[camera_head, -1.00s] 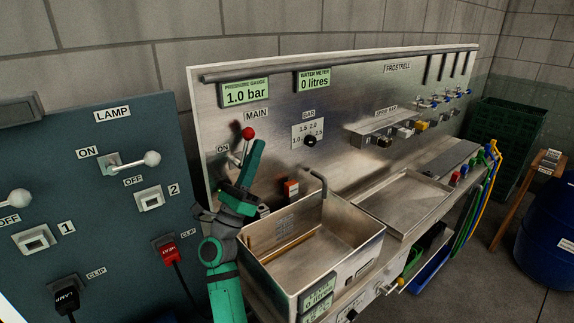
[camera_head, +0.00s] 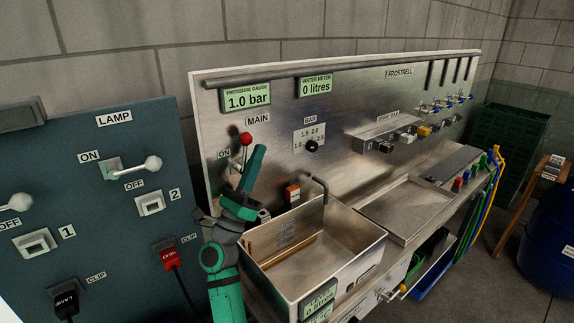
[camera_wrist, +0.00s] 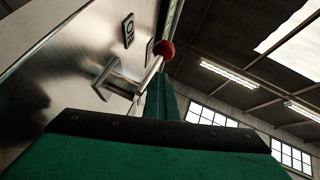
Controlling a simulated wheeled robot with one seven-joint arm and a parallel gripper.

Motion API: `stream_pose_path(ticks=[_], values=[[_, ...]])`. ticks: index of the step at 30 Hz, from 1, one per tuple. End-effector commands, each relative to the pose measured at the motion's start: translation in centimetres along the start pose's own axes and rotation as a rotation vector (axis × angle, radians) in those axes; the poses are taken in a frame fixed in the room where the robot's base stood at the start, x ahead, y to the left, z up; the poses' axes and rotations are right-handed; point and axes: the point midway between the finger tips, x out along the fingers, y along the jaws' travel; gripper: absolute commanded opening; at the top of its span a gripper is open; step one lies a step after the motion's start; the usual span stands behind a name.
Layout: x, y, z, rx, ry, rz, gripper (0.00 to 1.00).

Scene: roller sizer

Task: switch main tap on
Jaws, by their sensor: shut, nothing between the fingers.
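The main tap is a metal lever with a red ball knob (camera_head: 246,139), under the MAIN label on the steel panel. The lever stands upright, its knob to the right of the ON label (camera_head: 224,154). My gripper (camera_head: 258,150) is shut and empty, its green fingers pointing up just right of the lever. In the wrist view my shut fingers (camera_wrist: 162,98) rise close beside the lever (camera_wrist: 122,79), and the red knob (camera_wrist: 166,49) shows just beyond their tips. I cannot tell whether they touch it.
A steel sink (camera_head: 330,240) with a curved spout lies right of my arm. A black BAR dial (camera_head: 312,146) is on the panel to the right. A dark lamp panel (camera_head: 90,220) with levers and clips stands at left. The pressure gauge (camera_head: 247,97) reads 1.0 bar and the water meter (camera_head: 315,84) 0 litres.

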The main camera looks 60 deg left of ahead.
Motion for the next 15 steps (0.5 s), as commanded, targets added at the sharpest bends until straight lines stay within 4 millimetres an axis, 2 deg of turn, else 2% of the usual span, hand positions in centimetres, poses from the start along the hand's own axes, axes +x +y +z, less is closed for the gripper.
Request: stream_pose_path(ticks=[15], values=[[-7.8, -0.6, -1.5, -0.018, 0.001, -0.002, 0.0]])
